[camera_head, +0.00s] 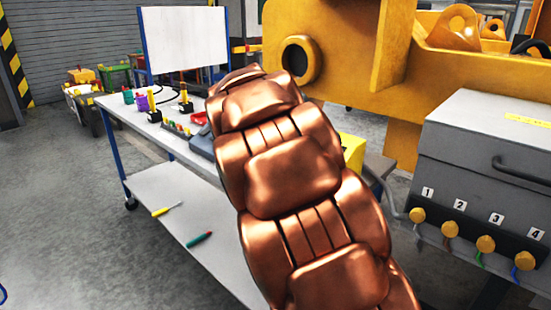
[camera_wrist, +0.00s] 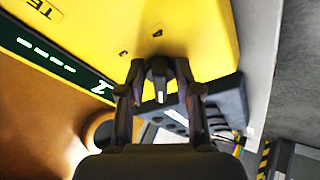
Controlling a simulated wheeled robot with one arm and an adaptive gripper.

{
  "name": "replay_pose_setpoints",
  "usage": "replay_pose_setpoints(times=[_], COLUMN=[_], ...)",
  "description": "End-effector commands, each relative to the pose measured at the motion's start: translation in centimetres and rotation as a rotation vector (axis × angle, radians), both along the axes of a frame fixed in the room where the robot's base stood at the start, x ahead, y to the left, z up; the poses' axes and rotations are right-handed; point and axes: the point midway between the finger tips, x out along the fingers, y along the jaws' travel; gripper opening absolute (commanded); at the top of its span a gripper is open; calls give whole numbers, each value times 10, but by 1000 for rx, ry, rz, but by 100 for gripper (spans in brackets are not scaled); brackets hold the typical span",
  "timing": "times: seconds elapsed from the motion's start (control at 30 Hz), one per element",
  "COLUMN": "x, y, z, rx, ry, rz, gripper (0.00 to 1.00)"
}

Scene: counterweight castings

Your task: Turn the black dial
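The black dial (camera_wrist: 158,78) shows in the wrist view on the face of a yellow device (camera_wrist: 190,28), with a pale pointer mark and printed digits near it. My gripper (camera_wrist: 159,68) has its two fingertips apart, one on each side of the dial. The dial sits between them, with a gap seeming to show on both sides. Whether the fingertips touch the device's face I cannot tell. In the head view my copper-coloured arm hides the gripper and the dial; only a yellow edge of the device (camera_head: 353,152) shows beside the arm.
A dark display strip with a lit digit (camera_wrist: 100,88) lies left of the dial. A dark grey block (camera_wrist: 178,120) sits behind the fingers. In the head view, a grey box with several numbered yellow plugs (camera_head: 486,243) stands right; a workbench (camera_head: 150,190) with tools stands left.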

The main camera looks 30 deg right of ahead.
Motion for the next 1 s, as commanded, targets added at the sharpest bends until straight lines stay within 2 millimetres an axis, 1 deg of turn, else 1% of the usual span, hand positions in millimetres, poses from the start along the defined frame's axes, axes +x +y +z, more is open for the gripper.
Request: replay_pose_setpoints(times=[0.33,0.47,0.57,0.8,1.0], x=[0,-3,-7,-22,-35], y=[0,4,11,35,52], z=[1,6,17,53,78], rx=[0,-1,-2,-3,-2], ry=[1,-1,-2,-5,-4], rz=[1,0,1,4,3], gripper=[40,40,40,40,40])
